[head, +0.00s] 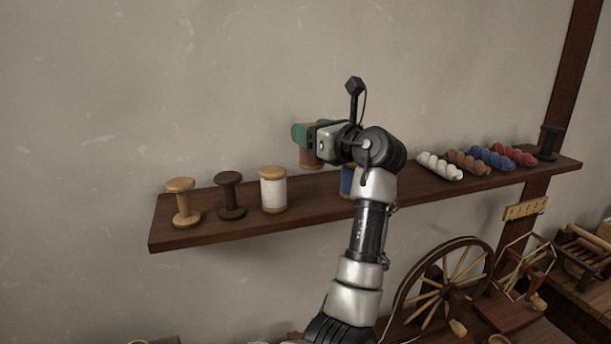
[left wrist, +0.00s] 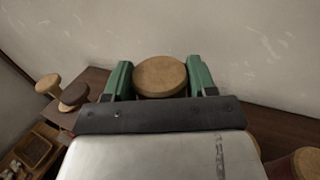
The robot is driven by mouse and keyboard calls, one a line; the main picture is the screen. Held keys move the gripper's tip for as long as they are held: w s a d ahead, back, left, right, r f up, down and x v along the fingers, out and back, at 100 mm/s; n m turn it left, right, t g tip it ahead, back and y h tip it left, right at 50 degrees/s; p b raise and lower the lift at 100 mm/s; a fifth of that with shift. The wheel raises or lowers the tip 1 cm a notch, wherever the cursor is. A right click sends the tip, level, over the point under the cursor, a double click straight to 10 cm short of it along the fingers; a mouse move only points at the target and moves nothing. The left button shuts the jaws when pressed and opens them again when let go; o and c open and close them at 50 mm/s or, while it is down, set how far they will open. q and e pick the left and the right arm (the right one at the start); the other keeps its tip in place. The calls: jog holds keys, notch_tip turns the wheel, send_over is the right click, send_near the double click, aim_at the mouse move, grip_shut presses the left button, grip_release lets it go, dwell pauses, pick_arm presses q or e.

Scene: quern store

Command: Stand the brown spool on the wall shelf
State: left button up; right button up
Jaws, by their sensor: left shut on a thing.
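My left gripper (head: 300,135) has its green fingers shut on the brown spool (head: 309,159), near the spool's top. The spool is upright, with its lower end showing below the fingers. In the left wrist view its round tan top (left wrist: 160,76) sits between the two fingers. The wall shelf (head: 245,229) is a long dark plank. The spool is in the space between the white spool (head: 273,190) and the blue spool (head: 347,182), and looks raised above the shelf. My arm partly hides the blue spool. My right gripper is not in view.
An empty light spool (head: 182,203) and a dark spool (head: 230,195) stand at the shelf's left. Several yarn skeins (head: 492,158) and a black spool (head: 549,142) are at its right. A spinning wheel (head: 447,287) stands below. Bare shelf shows right of the white spool.

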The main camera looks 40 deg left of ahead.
aim_at(315, 169)
pick_arm(q)
jog(key=shift+d+f+p, duration=0.2)
jog(key=shift+d+f, duration=0.25)
jog(key=shift+f, duration=0.15)
jog(key=shift+d+f+p, duration=0.15)
jog(key=shift+d+f, duration=0.25)
jog(key=shift+f, duration=0.55)
jog(key=f, duration=0.2)
jog(key=a+f+p, duration=0.1)
jog(key=f, duration=0.1)
jog(key=shift+a, duration=0.1)
jog(key=shift+f, duration=0.25)
jog(key=shift+d, duration=0.35)
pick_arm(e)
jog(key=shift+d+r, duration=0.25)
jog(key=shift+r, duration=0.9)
pick_arm(q)
jog(key=o, duration=0.9)
jog(key=shift+a+f, duration=0.2)
jog(key=shift+d, duration=0.1)
jog(key=shift+r, duration=0.1)
